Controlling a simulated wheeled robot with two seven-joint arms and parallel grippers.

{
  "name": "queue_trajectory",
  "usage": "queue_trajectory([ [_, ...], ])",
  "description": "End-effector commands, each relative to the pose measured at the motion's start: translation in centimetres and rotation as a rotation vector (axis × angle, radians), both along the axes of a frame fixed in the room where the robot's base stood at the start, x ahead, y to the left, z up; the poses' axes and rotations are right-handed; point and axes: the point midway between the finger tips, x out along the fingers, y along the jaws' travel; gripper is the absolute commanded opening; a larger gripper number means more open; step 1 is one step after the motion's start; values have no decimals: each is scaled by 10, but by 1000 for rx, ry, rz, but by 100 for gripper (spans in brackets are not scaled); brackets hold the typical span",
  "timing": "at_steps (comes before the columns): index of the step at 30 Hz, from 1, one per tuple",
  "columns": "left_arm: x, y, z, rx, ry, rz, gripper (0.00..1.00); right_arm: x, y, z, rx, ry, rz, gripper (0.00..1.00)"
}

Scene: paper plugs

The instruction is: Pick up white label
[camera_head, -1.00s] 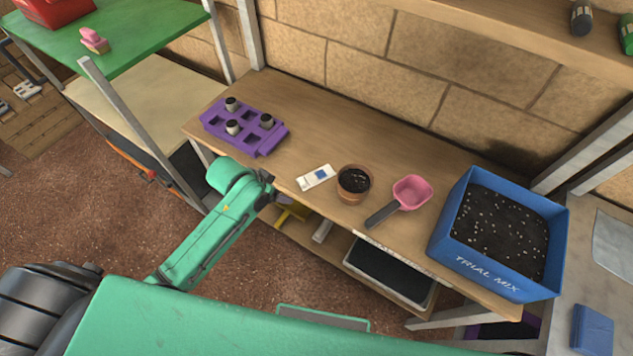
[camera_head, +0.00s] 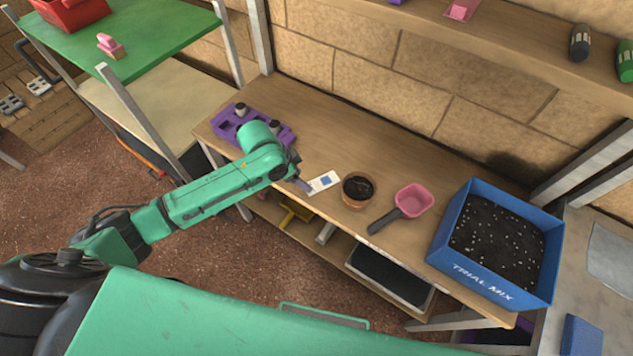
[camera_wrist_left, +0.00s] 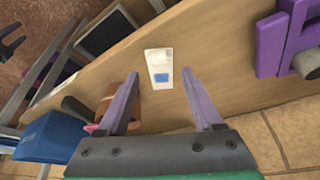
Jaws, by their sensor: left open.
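The white label (camera_head: 323,182) with a blue square lies flat on the wooden bench, left of the terracotta pot. In the left wrist view the label (camera_wrist_left: 159,68) lies beyond and between the two purple fingers. My left gripper (camera_head: 301,184) is just left of the label in the head view, above the bench. It is open and empty, with a wide gap between its fingertips (camera_wrist_left: 168,88) in the left wrist view.
The terracotta pot (camera_head: 358,191) of soil stands right of the label, then a pink scoop (camera_head: 413,199) and a blue soil bin (camera_head: 447,250). A purple tray (camera_head: 228,127) with plugs is partly hidden behind my left arm. A stone wall (camera_head: 400,75) backs the bench.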

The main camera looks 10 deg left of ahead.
Motion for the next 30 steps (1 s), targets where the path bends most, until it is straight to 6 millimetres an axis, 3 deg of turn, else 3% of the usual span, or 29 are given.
queue_trajectory([
  [5,5,-7,-27,0,3,1,68,0,0,13,0,0,0,60],
  [9,11,-12,-47,1,-1,0,68,0,0,12,-1,1,-1,60],
  [15,11,-12,-50,0,-2,-1,68,0,0,11,-1,0,-1,60],
  [16,11,-12,-50,1,-1,-1,60,0,0,11,0,0,-1,60],
  [21,11,-12,-49,1,-1,-1,0,0,0,11,0,0,0,60],
  [30,11,-12,-49,1,-1,-1,0,0,0,11,0,0,0,60],
])
